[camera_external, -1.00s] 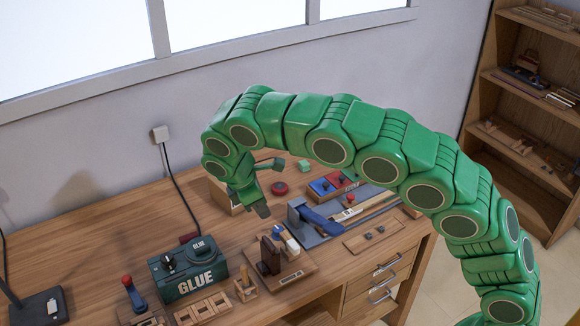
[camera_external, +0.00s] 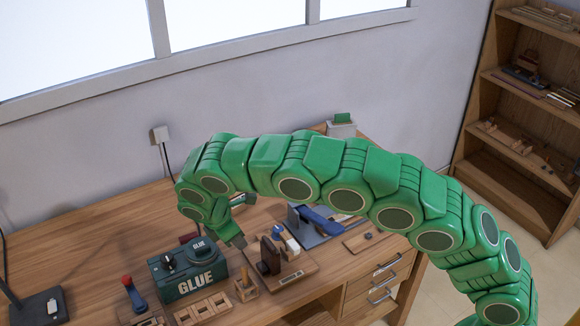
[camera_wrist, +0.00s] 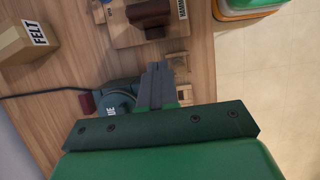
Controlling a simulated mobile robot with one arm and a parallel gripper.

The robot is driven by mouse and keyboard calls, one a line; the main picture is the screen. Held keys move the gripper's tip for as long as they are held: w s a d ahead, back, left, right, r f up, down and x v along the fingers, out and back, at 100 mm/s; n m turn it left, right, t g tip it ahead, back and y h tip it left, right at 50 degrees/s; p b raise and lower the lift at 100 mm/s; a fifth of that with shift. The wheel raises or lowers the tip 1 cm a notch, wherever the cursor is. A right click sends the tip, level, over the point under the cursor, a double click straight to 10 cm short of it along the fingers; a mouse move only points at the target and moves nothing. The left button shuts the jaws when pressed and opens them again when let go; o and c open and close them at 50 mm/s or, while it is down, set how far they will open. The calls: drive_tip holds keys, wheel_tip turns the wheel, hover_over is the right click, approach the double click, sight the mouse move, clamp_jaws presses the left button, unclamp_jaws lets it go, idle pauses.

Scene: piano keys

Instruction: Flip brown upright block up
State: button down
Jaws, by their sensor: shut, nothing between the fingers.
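The dark brown block (camera_external: 268,255) stands upright on a small labelled wooden board (camera_external: 295,275) near the front of the workbench. In the wrist view, the brown block (camera_wrist: 150,14) shows at the top edge on the same board (camera_wrist: 124,37). My gripper (camera_external: 237,241) is shut and empty. It is just left of and behind the block in the external view, with a gap between them. In the wrist view, my shut fingertips (camera_wrist: 158,68) are below the block and apart from it.
A green glue box (camera_external: 188,275) stands left of the board, with a small wooden holder (camera_external: 245,288) between them. A blue-handled tool (camera_external: 320,219) lies behind to the right. A cardboard FELT box (camera_wrist: 30,42) is at the wrist view's left.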

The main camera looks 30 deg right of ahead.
sight(275, 247)
drive_tip(key=shift+d+f, duration=1.2)
drive_tip(key=shift+d, duration=0.25)
drive_tip(key=shift+d+f, duration=1.2)
drive_tip(key=shift+d, duration=0.25)
drive_tip(key=shift+d, duration=2.15)
